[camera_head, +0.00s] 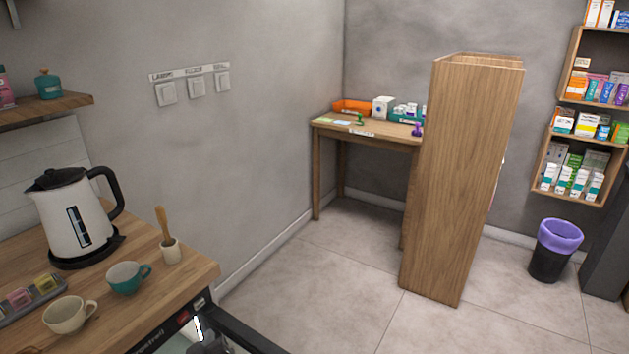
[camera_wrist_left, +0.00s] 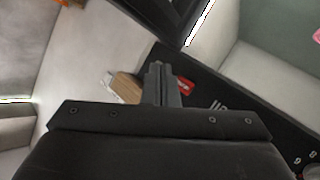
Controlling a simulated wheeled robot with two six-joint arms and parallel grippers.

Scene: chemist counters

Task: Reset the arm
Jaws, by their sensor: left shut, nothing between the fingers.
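My left gripper (camera_wrist_left: 158,72) shows in the left wrist view, its two dark fingers together in the middle of the picture with nothing between them. Behind the fingers are a dark panel (camera_wrist_left: 232,98) with small white marks and a red patch, and a small tan piece I cannot identify. Nothing is seen held. In the head view I cannot make out the left gripper's fingers clearly. My right gripper is in neither view.
A wooden counter (camera_head: 194,266) at left bears a kettle (camera_head: 75,218), a white cup (camera_head: 66,314), a teal cup (camera_head: 126,277) and a pestle in a mortar (camera_head: 171,251). A black appliance (camera_head: 166,334) sits below. A tall wooden unit (camera_head: 455,180) stands ahead; floor between is clear.

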